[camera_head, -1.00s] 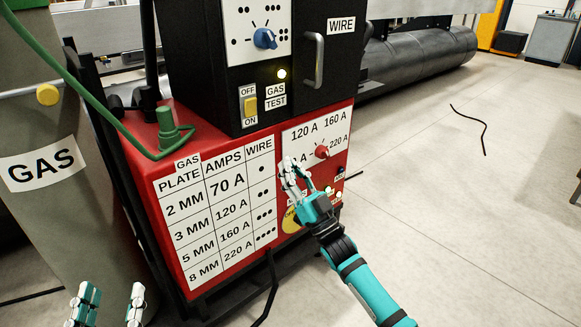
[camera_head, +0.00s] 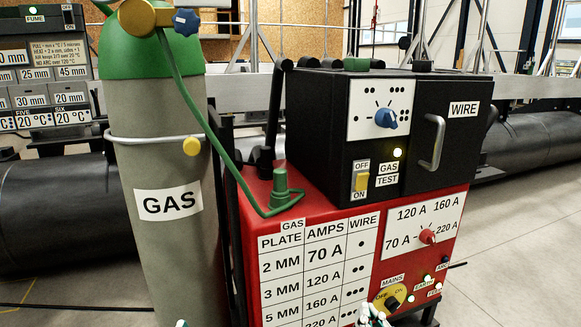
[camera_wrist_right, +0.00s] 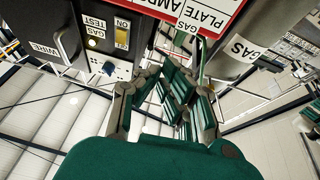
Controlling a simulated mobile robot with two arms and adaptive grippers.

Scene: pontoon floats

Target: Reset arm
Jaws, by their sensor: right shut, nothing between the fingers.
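My right gripper (camera_head: 372,316) shows only its fingertips at the bottom edge of the head view, in front of the lower part of the red welding machine. In the right wrist view, my right gripper (camera_wrist_right: 168,95) is shut and empty, with the machine's panels beyond it. A small light tip of my left gripper (camera_head: 181,323) shows at the bottom edge of the head view; the rest is out of frame, so its opening cannot be told. The red welder panel (camera_head: 448,240) carries a red current knob (camera_head: 427,236) and a yellow mains switch (camera_head: 393,298).
A grey gas cylinder (camera_head: 160,260) with a green top stands left of the machine, with a green hose (camera_head: 190,105) running to it. A black wire unit (camera_head: 440,120) sits on the red machine. Dark pipes (camera_head: 50,200) lie behind. Clear floor (camera_head: 530,250) is at right.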

